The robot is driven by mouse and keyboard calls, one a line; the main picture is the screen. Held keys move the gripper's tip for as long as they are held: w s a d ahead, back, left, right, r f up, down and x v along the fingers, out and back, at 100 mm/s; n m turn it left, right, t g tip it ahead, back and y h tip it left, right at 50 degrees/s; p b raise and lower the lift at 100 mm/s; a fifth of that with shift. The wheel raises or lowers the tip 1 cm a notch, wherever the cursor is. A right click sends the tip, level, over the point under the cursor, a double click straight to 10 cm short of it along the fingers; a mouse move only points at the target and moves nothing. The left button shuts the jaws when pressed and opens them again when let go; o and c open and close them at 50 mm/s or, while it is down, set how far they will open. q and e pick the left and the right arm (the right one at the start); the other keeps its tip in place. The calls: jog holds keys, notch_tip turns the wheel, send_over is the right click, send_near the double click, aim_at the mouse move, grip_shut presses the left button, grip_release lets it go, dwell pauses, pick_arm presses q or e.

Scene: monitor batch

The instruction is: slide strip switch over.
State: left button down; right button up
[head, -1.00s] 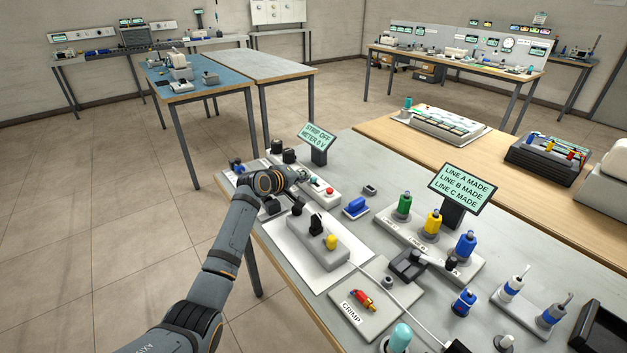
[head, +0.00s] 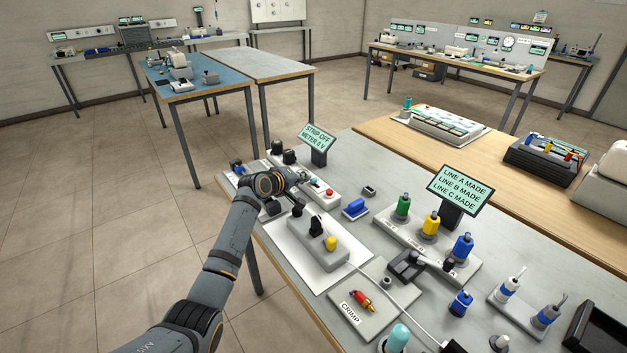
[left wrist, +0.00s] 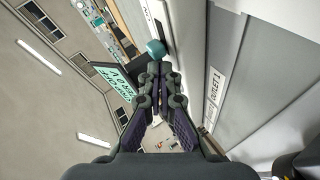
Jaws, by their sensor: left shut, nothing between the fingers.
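The white power strip (head: 327,199) lies at the far left of the grey bench, with black plugs at its far end. Its small teal switch knob (head: 313,182) shows beside a red button (head: 330,192). The knob also shows in the left wrist view (left wrist: 155,48), just beyond my fingertips; I cannot tell whether they touch it. My left gripper (head: 304,178) is shut and empty over the strip and hides part of it. Its closed fingers show in the left wrist view (left wrist: 157,75). The strip display (head: 317,143) reads STRIP OFF, METER 0 V. My right gripper is not in view.
A grey block with a yellow knob (head: 331,243) stands on a white sheet near the arm. A blue-topped piece (head: 355,208) lies right of the strip. A line display (head: 459,190) stands behind green, yellow and blue connectors. A crimp plate (head: 380,316) lies at the front.

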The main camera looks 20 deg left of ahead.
pick_arm(q)
jog(key=shift+s+d+p, duration=0.5)
jog(key=shift+d+p, duration=0.2)
jog(key=shift+p, duration=0.2)
jog(key=shift+w+a, duration=0.2)
jog(key=shift+a, duration=0.05)
dwell(0.4)
jog(key=shift+s, duration=0.1)
jog(key=shift+s+a+r+p, duration=0.15)
jog(key=shift+s+a+p, duration=0.3)
jog(key=shift+p, duration=0.4)
jog(key=s+a+p, duration=0.2)
jog(key=shift+s+r, duration=0.1)
jog(key=shift+s, duration=0.2)
jog(key=shift+s+a+p, duration=0.4)
jog(key=shift+s, duration=0.15)
